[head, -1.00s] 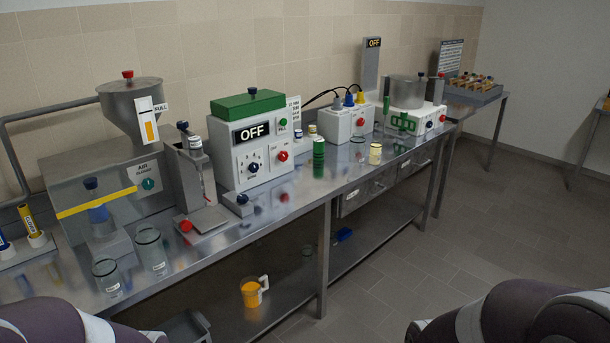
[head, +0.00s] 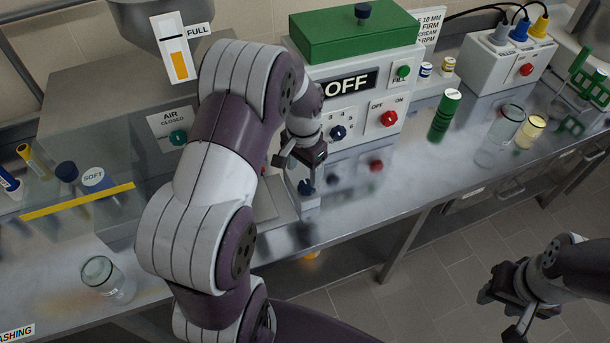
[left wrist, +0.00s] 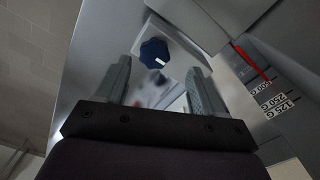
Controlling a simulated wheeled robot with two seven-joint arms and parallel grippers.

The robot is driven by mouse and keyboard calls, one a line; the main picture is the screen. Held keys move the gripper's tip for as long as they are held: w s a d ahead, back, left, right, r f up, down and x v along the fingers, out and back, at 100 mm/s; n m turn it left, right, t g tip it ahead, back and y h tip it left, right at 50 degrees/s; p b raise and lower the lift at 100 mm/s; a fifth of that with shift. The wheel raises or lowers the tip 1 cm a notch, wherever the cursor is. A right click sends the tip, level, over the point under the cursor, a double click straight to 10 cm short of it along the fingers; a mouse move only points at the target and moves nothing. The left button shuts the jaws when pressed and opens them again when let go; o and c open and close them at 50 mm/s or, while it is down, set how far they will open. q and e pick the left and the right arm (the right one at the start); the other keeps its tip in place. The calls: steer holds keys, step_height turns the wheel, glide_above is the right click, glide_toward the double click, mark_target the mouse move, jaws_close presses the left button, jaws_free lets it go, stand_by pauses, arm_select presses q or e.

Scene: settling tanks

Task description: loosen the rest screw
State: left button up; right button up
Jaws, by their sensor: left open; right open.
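A dark blue knob (head: 305,187) sits on a small grey block at the bench's front, below the white OFF machine. No label naming it the rest screw is readable. It also shows in the left wrist view as a faceted knob (left wrist: 154,52) with a white mark. My left gripper (head: 299,162) is open just above this knob, apparently not touching it. In the wrist view the knob lies beyond and roughly between the fingertips, slightly left of centre. My right gripper (head: 505,306) is open and empty over the floor, away from the bench.
The OFF machine (head: 360,109) with a green lid and red and blue knobs stands close behind the left gripper. A scale strip (left wrist: 262,80) with a red pointer shows in the wrist view. A green cylinder (head: 444,117) and glass jar (head: 500,128) stand to the right.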

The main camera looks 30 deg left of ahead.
mark_target(306, 186)
arm_select(q)
steer(key=f, duration=0.1)
steer(key=s+f, duration=0.1)
steer(key=d, duration=0.1)
steer(key=shift+s+f, duration=0.25)
steer(key=shift+f, duration=0.15)
steer(key=shift+w+d+f, duration=0.2)
steer(key=shift+w+f, duration=0.45)
steer(key=shift+f, duration=0.25)
steer(key=shift+w+a+f, duration=0.15)
steer(key=shift+w+a, duration=0.05)
steer(key=shift+s+a, duration=0.1)
steer(key=shift+a, duration=0.05)
steer(key=shift+s, duration=0.2)
steer(key=shift+c, duration=0.6)
steer(key=shift+r, duration=0.2)
steer(key=c, duration=0.9)
steer(key=shift+c, duration=0.2)
arm_select(e)
steer(key=shift+s+d+r, duration=0.2)
steer(key=shift+d+r, duration=0.05)
steer(key=shift+d, duration=0.15)
